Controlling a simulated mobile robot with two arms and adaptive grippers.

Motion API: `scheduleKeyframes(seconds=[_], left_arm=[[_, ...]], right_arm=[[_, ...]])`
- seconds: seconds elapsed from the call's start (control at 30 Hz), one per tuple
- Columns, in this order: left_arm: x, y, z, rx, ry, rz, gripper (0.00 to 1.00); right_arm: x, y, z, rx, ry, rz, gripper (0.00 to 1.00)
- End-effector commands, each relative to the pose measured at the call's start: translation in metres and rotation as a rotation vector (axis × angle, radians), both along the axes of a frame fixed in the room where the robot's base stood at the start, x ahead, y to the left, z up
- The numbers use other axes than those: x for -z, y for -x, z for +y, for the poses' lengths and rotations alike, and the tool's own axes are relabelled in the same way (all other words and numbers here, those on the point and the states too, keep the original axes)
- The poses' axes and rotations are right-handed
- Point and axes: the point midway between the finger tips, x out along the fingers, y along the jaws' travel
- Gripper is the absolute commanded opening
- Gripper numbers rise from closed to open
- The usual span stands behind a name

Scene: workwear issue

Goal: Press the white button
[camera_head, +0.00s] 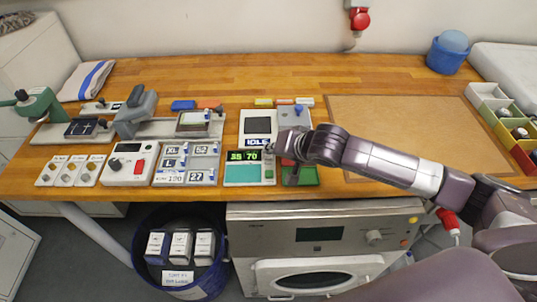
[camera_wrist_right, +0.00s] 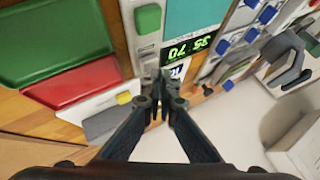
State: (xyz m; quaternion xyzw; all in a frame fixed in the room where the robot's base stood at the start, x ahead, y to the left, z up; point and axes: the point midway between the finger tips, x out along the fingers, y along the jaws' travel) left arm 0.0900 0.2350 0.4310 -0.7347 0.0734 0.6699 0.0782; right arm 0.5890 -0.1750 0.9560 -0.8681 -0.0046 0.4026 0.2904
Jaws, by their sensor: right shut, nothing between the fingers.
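I cannot pick out the white button for certain in either view. Contact cannot be told. My left gripper is not in view.
Green (camera_wrist_right: 45,40) and red (camera_wrist_right: 80,90) trays lie beside the console. A white box with a red button (camera_head: 139,166), knobs (camera_head: 69,172) and size tiles (camera_head: 172,163) stand to its left. A brown mat (camera_head: 400,120) lies clear at the right.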

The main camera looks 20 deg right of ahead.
Motion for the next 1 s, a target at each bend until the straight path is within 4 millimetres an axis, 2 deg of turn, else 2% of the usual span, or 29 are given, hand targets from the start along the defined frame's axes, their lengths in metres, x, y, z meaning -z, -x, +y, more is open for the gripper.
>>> scheduleKeyframes(seconds=[1.0], left_arm=[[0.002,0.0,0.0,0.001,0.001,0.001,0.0]], right_arm=[[0.011,0.0,-0.001,0.001,0.001,0.002,0.0]])
